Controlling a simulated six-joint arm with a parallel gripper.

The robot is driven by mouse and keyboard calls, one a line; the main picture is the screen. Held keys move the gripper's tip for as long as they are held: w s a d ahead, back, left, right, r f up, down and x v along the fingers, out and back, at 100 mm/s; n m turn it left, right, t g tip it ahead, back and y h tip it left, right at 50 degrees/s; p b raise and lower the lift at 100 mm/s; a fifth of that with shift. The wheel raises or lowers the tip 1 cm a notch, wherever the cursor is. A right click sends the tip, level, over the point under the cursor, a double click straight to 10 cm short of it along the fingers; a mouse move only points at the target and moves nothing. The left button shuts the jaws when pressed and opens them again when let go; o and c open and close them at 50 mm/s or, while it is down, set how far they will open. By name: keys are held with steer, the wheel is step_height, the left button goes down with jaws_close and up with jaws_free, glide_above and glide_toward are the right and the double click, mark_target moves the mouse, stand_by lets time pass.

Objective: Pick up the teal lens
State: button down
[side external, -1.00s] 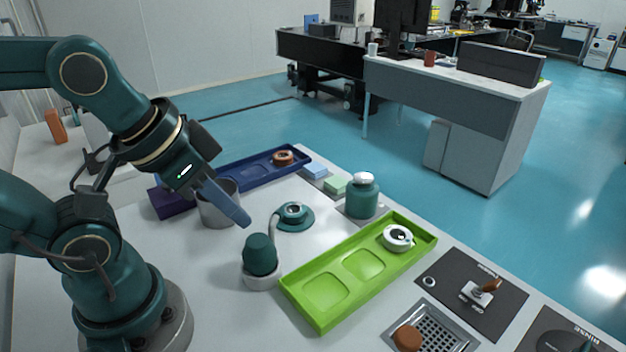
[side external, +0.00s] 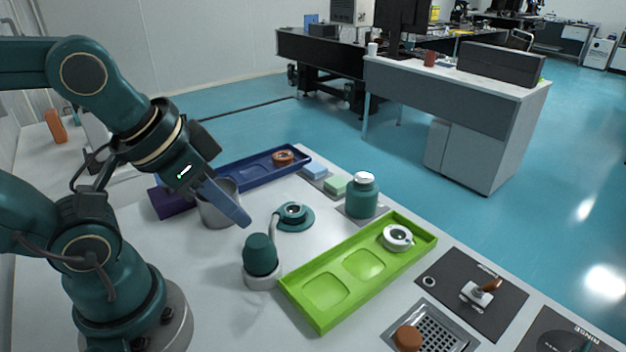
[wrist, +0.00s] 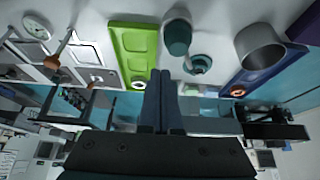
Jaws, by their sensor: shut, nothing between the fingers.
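The teal lens (side external: 293,216) is a round teal disc with a dark glassy centre in a pale ring. It lies flat on the white table between the teal dome-topped lamp-like item and the teal bottle. It also shows in the wrist view (wrist: 201,63), right of the fingers' line. My gripper (side external: 246,222) hangs above the table to the left of the lens, apart from it, with its blue-grey fingers pointing down and right. The fingers lie together, also in the wrist view (wrist: 165,80), with nothing between them.
The teal dome-topped item (side external: 261,255) stands near the lens, with a thin pale stem between. A metal cup (side external: 217,208) is behind my fingers. A green tray (side external: 322,318) holds a white lens (side external: 397,237); a navy tray (side external: 236,178) holds a copper lens (side external: 283,157). A teal bottle (side external: 362,197) stands right.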

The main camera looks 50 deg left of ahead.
steer(key=c, duration=1.5)
jaws_free()
steer(key=shift+c, duration=0.2)
steer(key=o, duration=1.5)
steer(key=shift+o, duration=0.2)
